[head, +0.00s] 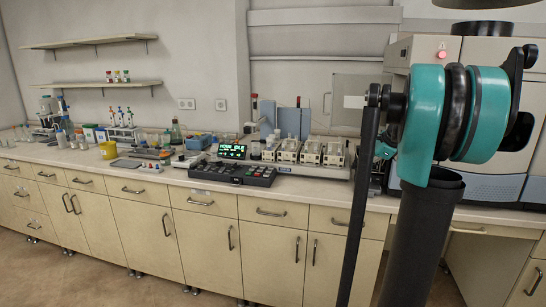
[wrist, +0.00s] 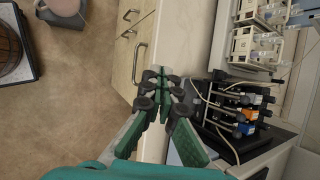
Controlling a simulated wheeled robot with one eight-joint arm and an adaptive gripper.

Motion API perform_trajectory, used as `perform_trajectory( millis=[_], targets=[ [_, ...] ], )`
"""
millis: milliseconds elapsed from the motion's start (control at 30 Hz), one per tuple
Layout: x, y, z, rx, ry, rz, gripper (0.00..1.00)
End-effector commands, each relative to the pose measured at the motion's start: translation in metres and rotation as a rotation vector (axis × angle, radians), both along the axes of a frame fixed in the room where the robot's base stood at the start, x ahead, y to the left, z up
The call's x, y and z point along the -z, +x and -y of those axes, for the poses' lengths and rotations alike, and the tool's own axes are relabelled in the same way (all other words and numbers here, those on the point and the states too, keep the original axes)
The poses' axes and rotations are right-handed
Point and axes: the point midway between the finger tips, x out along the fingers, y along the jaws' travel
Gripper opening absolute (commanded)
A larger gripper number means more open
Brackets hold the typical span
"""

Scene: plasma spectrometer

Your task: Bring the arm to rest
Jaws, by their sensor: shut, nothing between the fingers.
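My gripper (wrist: 161,73) shows in the wrist view with its green and black fingers brought together at the tips, and nothing is between them. In that view it hangs over the front edge of the counter (wrist: 200,45), above the drawer fronts. I cannot tell its height above the counter. In the head view my teal and black arm stands large at the right, and my gripper does not show there.
The long counter (head: 85,158) carries a control panel (head: 232,172), several cream modules (head: 310,152) and glassware. A large white instrument (head: 432,50) stands behind my arm. The floor (head: 100,285) in front is clear.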

Motion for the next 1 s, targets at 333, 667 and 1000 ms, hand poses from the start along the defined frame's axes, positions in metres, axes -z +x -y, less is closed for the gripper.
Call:
perform_trajectory(
  millis=[333,667,1000],
  targets=[
    [0.142,-0.157,-0.126,-0.856,-0.566,0.098,0.00],
    [0.238,-0.291,-0.159,-1.507,-0.938,0.161,0.00],
    [0.251,-0.310,-0.159,-1.611,-0.994,0.168,0.00]
  ],
)
